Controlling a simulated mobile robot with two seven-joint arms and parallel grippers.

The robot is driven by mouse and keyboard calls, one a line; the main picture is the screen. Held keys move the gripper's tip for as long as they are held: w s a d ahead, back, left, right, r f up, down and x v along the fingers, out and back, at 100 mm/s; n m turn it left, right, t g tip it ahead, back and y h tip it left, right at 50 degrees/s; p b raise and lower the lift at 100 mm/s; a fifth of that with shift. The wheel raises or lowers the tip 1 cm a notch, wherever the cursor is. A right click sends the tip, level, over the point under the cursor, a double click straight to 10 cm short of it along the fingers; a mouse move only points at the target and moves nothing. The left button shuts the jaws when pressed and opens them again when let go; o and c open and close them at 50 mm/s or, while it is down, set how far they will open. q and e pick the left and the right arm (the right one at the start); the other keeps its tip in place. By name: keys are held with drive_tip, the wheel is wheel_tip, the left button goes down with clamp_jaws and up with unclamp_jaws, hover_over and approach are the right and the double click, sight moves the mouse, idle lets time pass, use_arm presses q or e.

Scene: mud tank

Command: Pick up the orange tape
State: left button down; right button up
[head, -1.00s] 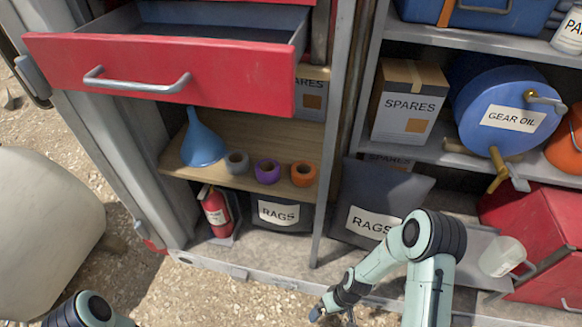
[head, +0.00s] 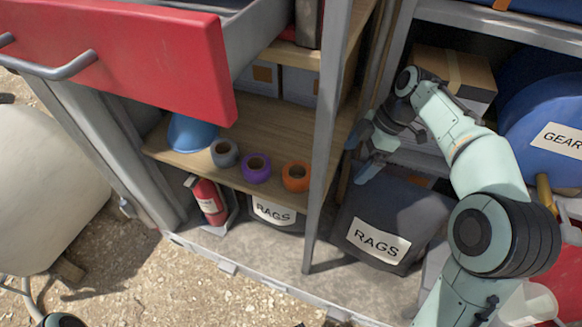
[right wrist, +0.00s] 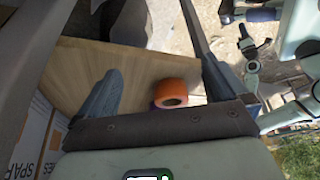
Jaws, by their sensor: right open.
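The orange tape (head: 296,176) is a roll lying at the right end of the wooden shelf, near its front edge. In the right wrist view the orange tape (right wrist: 171,91) shows beyond and between my two fingers, with nothing held. My right gripper (head: 359,158) is open, to the right of the tape and apart from it. In the head view the grey cabinet post stands between them. My right gripper (right wrist: 158,84) also shows in the right wrist view, fingers spread.
A purple roll (head: 256,168), a grey roll (head: 224,153) and a blue funnel (head: 190,134) stand left of the tape. An open red drawer (head: 140,65) hangs above the shelf. The grey post (head: 326,120) borders the shelf. Rags bins (head: 385,215) sit below.

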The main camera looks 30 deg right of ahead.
approach(298, 172)
drive_tip(key=x, duration=0.5)
drive_tip(key=shift+f, duration=0.25)
drive_tip(key=x, duration=0.5)
drive_tip(key=shift+b, duration=0.3)
drive_tip(key=c, duration=1)
